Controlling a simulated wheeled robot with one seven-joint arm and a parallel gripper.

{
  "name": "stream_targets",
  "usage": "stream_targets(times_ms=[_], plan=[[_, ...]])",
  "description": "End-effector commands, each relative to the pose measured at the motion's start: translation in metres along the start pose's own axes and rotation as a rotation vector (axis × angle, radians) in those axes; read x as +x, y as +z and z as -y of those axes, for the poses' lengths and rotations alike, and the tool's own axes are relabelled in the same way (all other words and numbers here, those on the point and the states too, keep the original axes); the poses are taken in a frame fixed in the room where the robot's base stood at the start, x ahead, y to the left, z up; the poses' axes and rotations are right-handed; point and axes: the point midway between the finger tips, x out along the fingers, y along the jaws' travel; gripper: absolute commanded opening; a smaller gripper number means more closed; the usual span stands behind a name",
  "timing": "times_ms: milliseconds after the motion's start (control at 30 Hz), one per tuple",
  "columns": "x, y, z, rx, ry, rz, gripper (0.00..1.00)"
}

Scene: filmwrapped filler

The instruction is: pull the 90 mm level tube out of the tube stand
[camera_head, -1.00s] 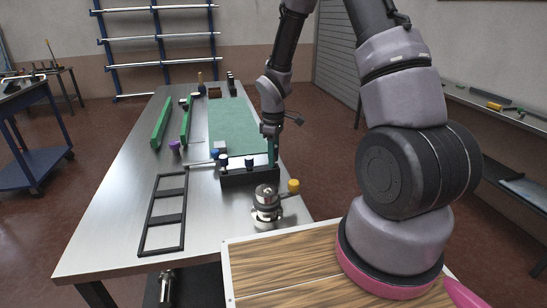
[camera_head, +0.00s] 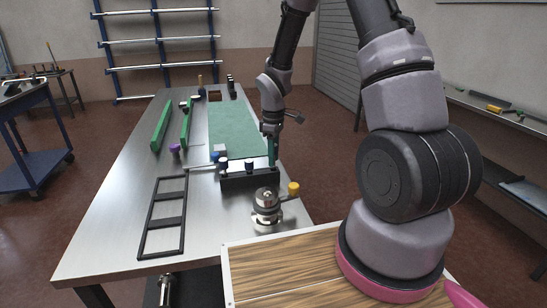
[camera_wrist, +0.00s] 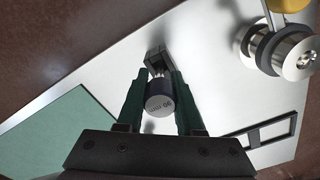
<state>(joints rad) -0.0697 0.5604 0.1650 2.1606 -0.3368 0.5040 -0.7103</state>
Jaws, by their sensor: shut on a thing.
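The black tube stand (camera_head: 240,181) sits on the bench, with its right end under my gripper. Two dark-capped tubes, one at its left (camera_head: 223,163) and one at its middle (camera_head: 249,166), stand upright in it. My gripper (camera_head: 272,152) points down over the right end. Whether the tube's lower end is still inside the stand is hidden.
A round metal fixture (camera_head: 267,204) with a yellow knob (camera_head: 293,188) stands close in front of the stand. A black open frame (camera_head: 152,215) lies to the left. A green mat (camera_head: 235,130) and green bars (camera_head: 161,125) lie behind. Bare steel lies at front left.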

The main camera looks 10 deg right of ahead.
Motion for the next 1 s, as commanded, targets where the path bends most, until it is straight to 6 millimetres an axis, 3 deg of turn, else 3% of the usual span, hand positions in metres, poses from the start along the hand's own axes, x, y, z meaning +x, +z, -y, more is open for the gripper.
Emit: stream_targets(times_ms=[467, 1000], plan=[[-0.007, 0.0, 0.0, 0.0, 0.001, -0.001, 0.0], [-0.029, 0.0, 0.0, 0.0, 0.001, 0.0, 0.0]])
